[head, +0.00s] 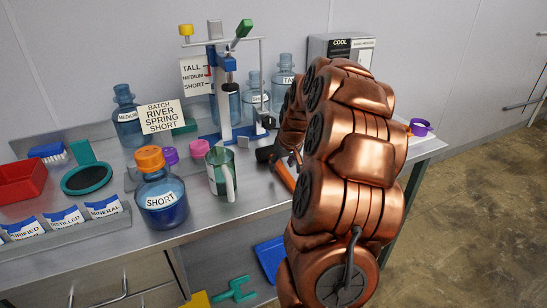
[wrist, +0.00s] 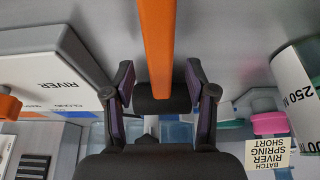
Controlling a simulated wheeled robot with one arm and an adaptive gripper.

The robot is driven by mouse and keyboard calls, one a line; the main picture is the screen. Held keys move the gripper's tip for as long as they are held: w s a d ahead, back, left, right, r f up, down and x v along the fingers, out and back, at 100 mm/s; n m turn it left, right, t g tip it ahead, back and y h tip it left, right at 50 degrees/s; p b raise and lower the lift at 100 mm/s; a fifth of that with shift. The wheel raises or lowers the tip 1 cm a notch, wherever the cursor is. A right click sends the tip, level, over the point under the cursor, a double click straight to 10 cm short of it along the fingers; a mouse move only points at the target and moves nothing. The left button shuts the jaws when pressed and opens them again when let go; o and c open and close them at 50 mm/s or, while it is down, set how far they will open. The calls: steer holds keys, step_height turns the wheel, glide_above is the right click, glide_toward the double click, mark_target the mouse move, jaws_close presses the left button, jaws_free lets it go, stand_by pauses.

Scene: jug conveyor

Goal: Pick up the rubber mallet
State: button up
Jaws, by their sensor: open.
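The rubber mallet has an orange handle (head: 284,175) and a black head (head: 264,154). It lies on the bench to the right of the clear measuring jug (head: 221,172), partly hidden by my arm. In the wrist view, the orange handle (wrist: 157,40) runs from the top edge down to the black head (wrist: 160,104). My gripper (wrist: 160,82) is open, with one finger on each side of the mallet near where handle and head meet. I cannot tell whether either finger touches it. In the head view my gripper is mostly hidden behind my arm.
A blue bottle with an orange cap (head: 162,196) and a pink cap (head: 199,148) stand left of the jug. A blue-and-white press stand (head: 222,85) is behind. A purple ring-shaped item (head: 420,127) sits at the right bench end. Open floor lies at right.

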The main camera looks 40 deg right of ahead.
steer(key=shift+w+f, duration=0.2)
steer(key=shift+f, duration=0.4)
jaws_close()
